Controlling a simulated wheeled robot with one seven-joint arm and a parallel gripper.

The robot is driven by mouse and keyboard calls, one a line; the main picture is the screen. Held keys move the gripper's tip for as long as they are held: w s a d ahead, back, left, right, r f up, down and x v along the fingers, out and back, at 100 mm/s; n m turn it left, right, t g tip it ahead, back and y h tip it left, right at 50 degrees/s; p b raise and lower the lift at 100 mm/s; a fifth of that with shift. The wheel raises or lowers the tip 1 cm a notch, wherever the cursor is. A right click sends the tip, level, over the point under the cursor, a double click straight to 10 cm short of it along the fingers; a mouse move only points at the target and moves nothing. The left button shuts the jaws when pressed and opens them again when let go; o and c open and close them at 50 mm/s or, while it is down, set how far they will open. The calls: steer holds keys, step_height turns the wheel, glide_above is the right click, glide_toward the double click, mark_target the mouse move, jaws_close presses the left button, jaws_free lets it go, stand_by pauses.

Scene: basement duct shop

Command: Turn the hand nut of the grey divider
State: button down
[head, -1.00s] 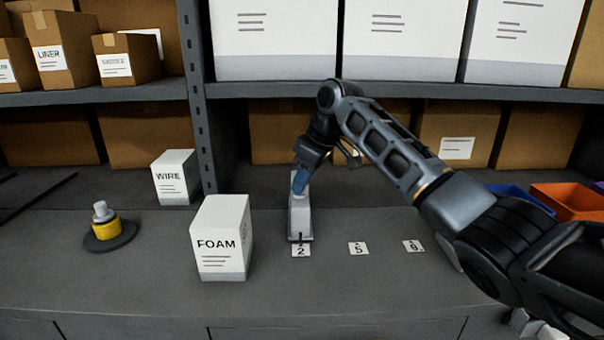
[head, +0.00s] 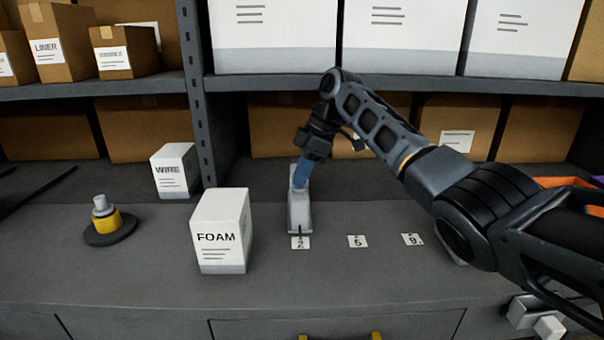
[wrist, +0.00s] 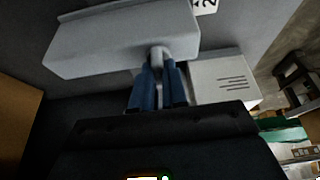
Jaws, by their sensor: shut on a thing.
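The grey divider (head: 299,212) stands on the bench behind the card marked 2. In the wrist view the divider (wrist: 120,42) fills the upper left as a long grey block. Its hand nut (wrist: 158,54) is a pale round piece on the side facing my gripper. My gripper (head: 302,180) reaches down to the divider's back end with blue fingers. In the wrist view the gripper (wrist: 160,72) is shut on the hand nut, which shows partly between the fingertips. The fingers hide the rest of the nut.
A white FOAM box (head: 221,232) stands just left of the divider, with a WIRE box (head: 174,171) behind it. A yellow and grey piece on a dark base (head: 105,222) is farther left. Cards 5 (head: 357,241) and 9 (head: 412,240) lie right on clear bench.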

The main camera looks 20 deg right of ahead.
steer(key=shift+s+f, duration=0.15)
steer(key=shift+f, duration=0.2)
steer(key=c, duration=1.2)
jaws_free()
steer(key=shift+r, duration=0.1)
steer(key=shift+o, duration=0.2)
steer(key=shift+r, duration=0.1)
steer(key=w+b+v, duration=0.1)
steer(key=v, duration=0.6)
steer(key=shift+s+r, duration=0.35)
steer(key=shift+s, duration=0.1)
steer(key=shift+d, duration=0.1)
